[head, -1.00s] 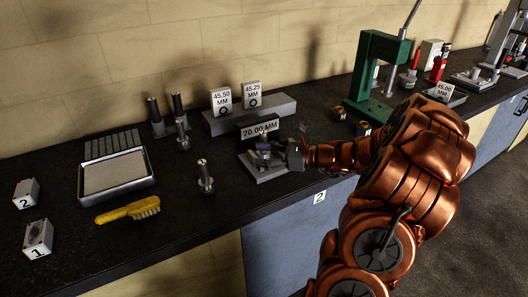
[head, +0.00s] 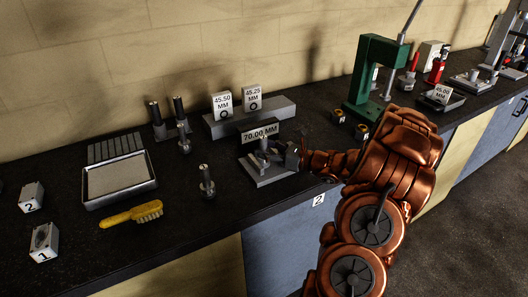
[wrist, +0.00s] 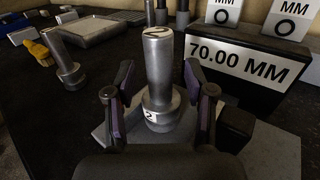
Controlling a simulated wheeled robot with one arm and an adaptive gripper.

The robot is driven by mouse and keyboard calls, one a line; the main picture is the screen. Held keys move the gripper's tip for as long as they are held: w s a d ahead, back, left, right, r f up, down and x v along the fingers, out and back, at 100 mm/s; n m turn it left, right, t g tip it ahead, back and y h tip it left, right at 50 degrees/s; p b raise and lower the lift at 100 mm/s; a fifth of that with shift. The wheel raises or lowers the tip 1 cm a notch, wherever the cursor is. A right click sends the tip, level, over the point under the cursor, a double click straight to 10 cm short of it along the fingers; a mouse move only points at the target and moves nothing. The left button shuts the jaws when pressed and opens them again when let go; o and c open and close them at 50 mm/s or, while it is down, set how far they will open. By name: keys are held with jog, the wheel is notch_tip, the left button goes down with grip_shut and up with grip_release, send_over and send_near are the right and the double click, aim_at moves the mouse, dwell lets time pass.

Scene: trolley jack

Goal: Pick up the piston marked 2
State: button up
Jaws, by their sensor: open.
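The piston marked 2 (wrist: 158,75) is a grey metal cylinder with a wider lower end. It stands upright on a grey plate (wrist: 270,152), with a 2 on its top and another on a low label. My gripper (wrist: 160,95) is open, with one dark, purple-padded finger on each side of the piston. I cannot tell whether either finger touches it. In the head view my gripper (head: 280,153) is small and dark at the plate, and the piston is hard to make out there.
A dark block with a 70.00 MM sign (wrist: 240,65) stands close behind the piston. A green press (head: 372,75) stands at the right.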

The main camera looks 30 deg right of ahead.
jog(key=shift+w+a, duration=0.25)
jog(key=shift+w, duration=0.05)
grip_shut()
dwell(0.3)
